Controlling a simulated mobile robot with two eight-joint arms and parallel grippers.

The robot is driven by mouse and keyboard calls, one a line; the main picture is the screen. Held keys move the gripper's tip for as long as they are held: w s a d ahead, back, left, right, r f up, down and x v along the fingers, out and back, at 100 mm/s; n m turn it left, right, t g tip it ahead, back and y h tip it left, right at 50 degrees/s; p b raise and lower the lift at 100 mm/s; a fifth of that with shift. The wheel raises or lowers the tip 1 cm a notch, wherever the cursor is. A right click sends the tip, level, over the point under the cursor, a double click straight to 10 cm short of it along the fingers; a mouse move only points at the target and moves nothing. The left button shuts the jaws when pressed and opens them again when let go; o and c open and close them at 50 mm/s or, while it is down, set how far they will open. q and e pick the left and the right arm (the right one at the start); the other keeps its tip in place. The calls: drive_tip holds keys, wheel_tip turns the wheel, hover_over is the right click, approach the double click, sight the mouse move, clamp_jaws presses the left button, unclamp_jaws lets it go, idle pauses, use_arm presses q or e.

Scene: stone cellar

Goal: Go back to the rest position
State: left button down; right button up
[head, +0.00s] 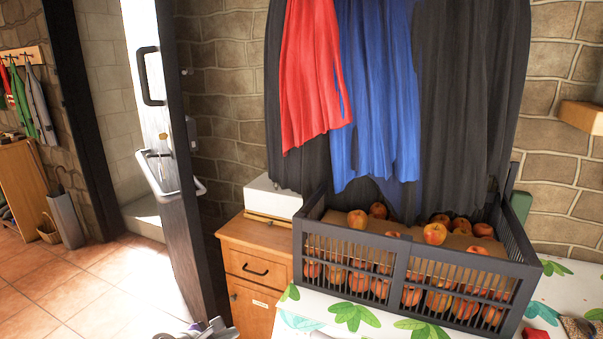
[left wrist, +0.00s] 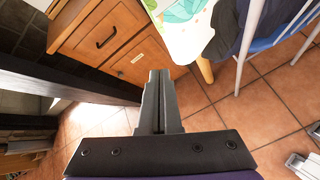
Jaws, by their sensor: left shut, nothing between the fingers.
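My left gripper (head: 212,328) shows only in part at the bottom edge of the head view, low in front of the wooden cabinet. In the left wrist view its two fingers (left wrist: 158,76) lie together, with nothing between them. They point over the tiled floor, close to the cabinet's lower front. My right gripper is in neither view.
A dark crate of apples (head: 400,247) stands on a table with a leaf-patterned cloth (head: 350,314). The wooden cabinet (head: 255,262) and an open door's dark edge (head: 185,220) are near my left gripper. A chair (left wrist: 262,45) stands by the table. Tiled floor (head: 60,290) is free at left.

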use_arm(q)
drive_tip(key=s+r+m+g+y+p, duration=0.1)
drive_tip(key=s+r+m+p, duration=0.2)
drive_tip(key=s+m+p, duration=0.2)
drive_tip(key=s+r+m+g+y+p, duration=0.1)
drive_tip(key=s+r+m+p, duration=0.3)
drive_tip(key=s+m, duration=0.7)
drive_tip(key=s+r+m+g+y+p, duration=0.2)
drive_tip(key=s+r+m+p, duration=0.2)
drive_tip(key=s+m, duration=0.5)
drive_tip(key=s+p, duration=0.2)
drive_tip(key=s, duration=0.1)
drive_tip(key=shift+s+a+y, duration=0.2)
drive_tip(key=shift+a+y, duration=0.1)
drive_tip(key=shift+a, duration=0.05)
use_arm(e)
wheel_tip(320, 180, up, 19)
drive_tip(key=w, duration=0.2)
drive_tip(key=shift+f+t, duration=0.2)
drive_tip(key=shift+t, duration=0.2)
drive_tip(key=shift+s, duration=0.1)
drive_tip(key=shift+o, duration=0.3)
